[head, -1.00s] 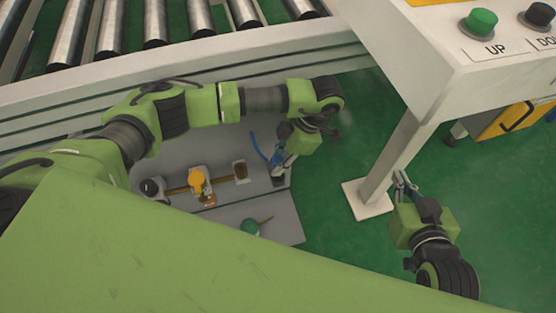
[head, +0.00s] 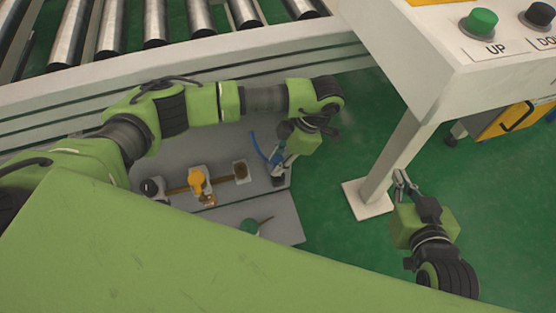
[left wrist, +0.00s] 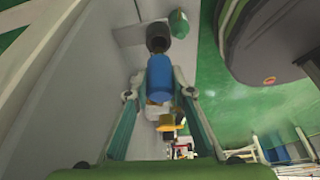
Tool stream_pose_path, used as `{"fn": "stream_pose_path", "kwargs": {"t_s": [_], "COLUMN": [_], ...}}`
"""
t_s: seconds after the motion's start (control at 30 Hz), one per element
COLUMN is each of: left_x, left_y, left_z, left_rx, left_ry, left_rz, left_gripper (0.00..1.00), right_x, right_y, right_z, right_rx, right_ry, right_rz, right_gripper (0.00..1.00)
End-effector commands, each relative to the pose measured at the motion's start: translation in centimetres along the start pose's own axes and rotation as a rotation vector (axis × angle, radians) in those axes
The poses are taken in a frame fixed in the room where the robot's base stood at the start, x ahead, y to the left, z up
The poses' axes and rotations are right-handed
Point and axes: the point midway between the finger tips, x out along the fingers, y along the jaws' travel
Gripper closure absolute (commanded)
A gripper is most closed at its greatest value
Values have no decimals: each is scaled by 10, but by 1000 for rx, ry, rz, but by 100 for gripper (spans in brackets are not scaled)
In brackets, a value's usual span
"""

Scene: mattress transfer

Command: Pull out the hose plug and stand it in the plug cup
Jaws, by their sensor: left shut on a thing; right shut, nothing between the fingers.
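My left gripper (head: 277,165) is shut on the blue hose plug (left wrist: 160,78), which lies between its two fingers in the left wrist view. A dark cup (left wrist: 158,38) is right at the plug's far end; it also shows under the gripper in the head view (head: 278,181). I cannot tell whether the plug's end is inside the cup or just above it. The blue hose (head: 257,147) curves up beside the gripper. My right gripper (head: 400,178) is shut and empty, off to the right near the post foot.
A roller conveyor (head: 155,25) runs behind. A white post with foot plate (head: 367,199) stands right of the panel.

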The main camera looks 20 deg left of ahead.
Motion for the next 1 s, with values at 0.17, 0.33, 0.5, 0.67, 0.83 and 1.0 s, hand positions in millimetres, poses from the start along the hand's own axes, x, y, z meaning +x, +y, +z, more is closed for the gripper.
{"fn": "stream_pose_path", "kwargs": {"t_s": [0.17, 0.33, 0.5, 0.67, 0.83, 1.0], "left_x": [0, 0, 0, 0, 0, 0], "left_y": [0, 0, 0, 0, 0, 0], "left_z": [0, 0, 0, 0, 0, 0], "left_rx": [0, 0, 0, 0, -1, -1], "left_ry": [0, 0, 0, 0, 0, 0], "left_rz": [0, 0, 0, 0, 0, 0], "left_gripper": [100, 100, 100, 100, 100, 100], "right_x": [0, 0, 0, 0, 1, 1], "right_y": [0, 0, 0, 0, -1, -1], "right_z": [-1, -2, -2, -2, -4, -5], "right_rx": [0, 0, 0, 0, 0, 0], "right_ry": [7, 11, 11, 10, 18, 21], "right_rz": [0, -1, -1, -1, -1, -1], "right_gripper": [100, 100, 100, 100, 100, 100]}}
